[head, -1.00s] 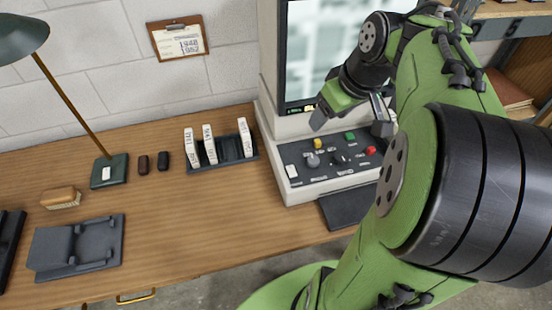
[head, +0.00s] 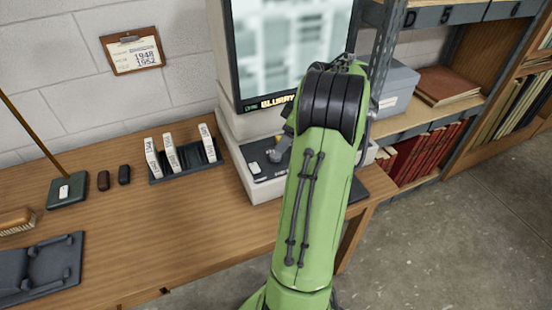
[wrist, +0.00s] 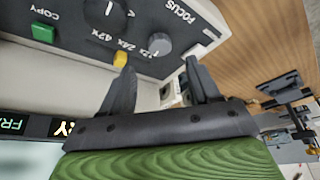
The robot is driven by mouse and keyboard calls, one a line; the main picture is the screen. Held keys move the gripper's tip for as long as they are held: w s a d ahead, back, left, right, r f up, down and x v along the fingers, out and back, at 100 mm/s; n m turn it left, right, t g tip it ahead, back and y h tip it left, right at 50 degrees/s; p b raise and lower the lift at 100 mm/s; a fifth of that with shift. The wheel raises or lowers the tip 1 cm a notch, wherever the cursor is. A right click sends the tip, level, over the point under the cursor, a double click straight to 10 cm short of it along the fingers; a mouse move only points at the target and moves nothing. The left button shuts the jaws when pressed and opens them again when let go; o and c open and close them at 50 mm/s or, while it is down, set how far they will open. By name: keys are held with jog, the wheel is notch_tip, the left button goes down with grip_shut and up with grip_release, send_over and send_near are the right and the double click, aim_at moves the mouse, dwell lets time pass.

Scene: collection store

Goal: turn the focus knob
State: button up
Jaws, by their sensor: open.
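The focus knob (wrist: 160,44) is a round grey knob on the dark control panel, seen upside down in the wrist view, near the FOCUS label (wrist: 178,12). My gripper (wrist: 160,66) is open and empty, its two dark fingers apart. The knob appears just beyond the fingertips, between their lines; I see no contact. In the head view my arm hides most of the gripper and much of the panel. The screen (head: 290,45) shows a hazy picture with the word BLURRY below it.
A rack (head: 186,170) with white boxes stands left of the reader. Shelves (head: 405,120) stand to the right.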

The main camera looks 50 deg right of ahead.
aim_at(276, 155)
jog(key=b+x, duration=0.2)
jog(key=x, duration=0.5)
jog(key=shift+c, duration=0.2)
jog(key=c, duration=1)
